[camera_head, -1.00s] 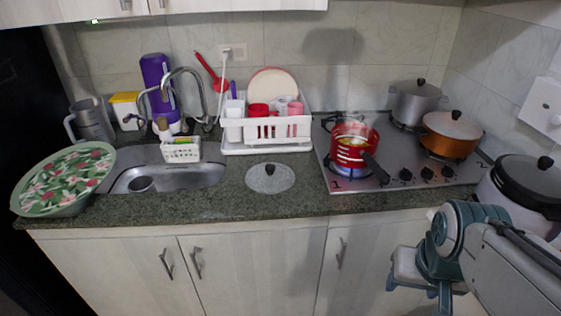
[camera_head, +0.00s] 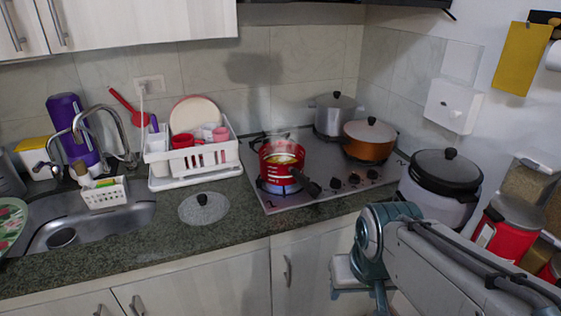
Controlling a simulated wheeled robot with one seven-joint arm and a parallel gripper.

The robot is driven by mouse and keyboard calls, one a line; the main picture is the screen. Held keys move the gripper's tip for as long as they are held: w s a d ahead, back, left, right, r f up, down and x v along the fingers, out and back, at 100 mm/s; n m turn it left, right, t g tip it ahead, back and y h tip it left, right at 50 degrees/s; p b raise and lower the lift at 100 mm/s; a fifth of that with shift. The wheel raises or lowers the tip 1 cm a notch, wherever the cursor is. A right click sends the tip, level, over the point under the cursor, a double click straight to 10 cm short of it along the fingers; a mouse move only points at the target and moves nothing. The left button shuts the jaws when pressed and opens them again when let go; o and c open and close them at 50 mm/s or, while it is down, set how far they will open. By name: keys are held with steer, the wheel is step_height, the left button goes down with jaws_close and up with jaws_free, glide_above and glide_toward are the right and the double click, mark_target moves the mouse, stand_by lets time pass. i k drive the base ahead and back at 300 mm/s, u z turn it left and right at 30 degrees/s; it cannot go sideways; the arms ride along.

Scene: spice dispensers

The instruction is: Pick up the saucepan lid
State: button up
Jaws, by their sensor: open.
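The saucepan lid (camera_head: 203,210) is a round, greyish, see-through disc with a dark knob on top. It lies flat on the dark green counter, between the sink and the stove. The red saucepan (camera_head: 282,164) stands without a lid on the front left burner over a blue flame, with its dark handle pointing front right. My gripper (camera_head: 352,278) is at the lower middle right, in front of the cabinets, to the right of the lid and apart from it. It is open, with nothing visible in it; its fingers are partly hidden.
A white dish rack (camera_head: 192,158) stands behind the lid, and the sink (camera_head: 115,216) is to its left. An orange pot (camera_head: 369,140) and a grey pot (camera_head: 336,113) stand on the stove (camera_head: 318,193). A black-lidded cooker (camera_head: 440,186) is at right. Counter around the lid is clear.

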mark_target(205, 208)
steer(key=u, duration=0.45)
steer(key=i, duration=0.85)
steer(key=u, duration=0.75)
